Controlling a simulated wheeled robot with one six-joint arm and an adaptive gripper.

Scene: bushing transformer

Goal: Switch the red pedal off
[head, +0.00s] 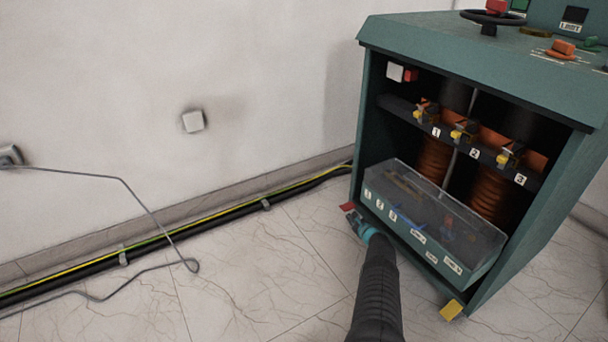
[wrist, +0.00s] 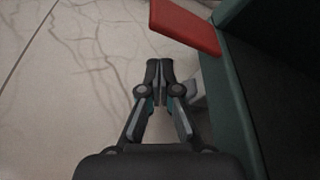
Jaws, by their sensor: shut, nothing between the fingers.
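The red pedal (wrist: 185,25) sticks out from the lower edge of the green cabinet (wrist: 235,110) in the wrist view. In the head view the red pedal (head: 347,206) is a small red tab at the cabinet's lower left corner. My gripper (wrist: 159,64) is shut and empty. In the wrist view its fingertips are just short of the pedal and left of its middle, with a gap showing in the picture. In the head view my gripper (head: 356,217) is right at the pedal, and my arm hides part of the cabinet's lower edge.
A yellow pedal (head: 452,309) sticks out at the cabinet's lower right. A clear-lidded box (head: 430,225) sits inside the cabinet below several numbered orange-brown bushings. Black and yellow-green cables (head: 225,207) run along the wall. The tiled floor left of the cabinet is mostly free.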

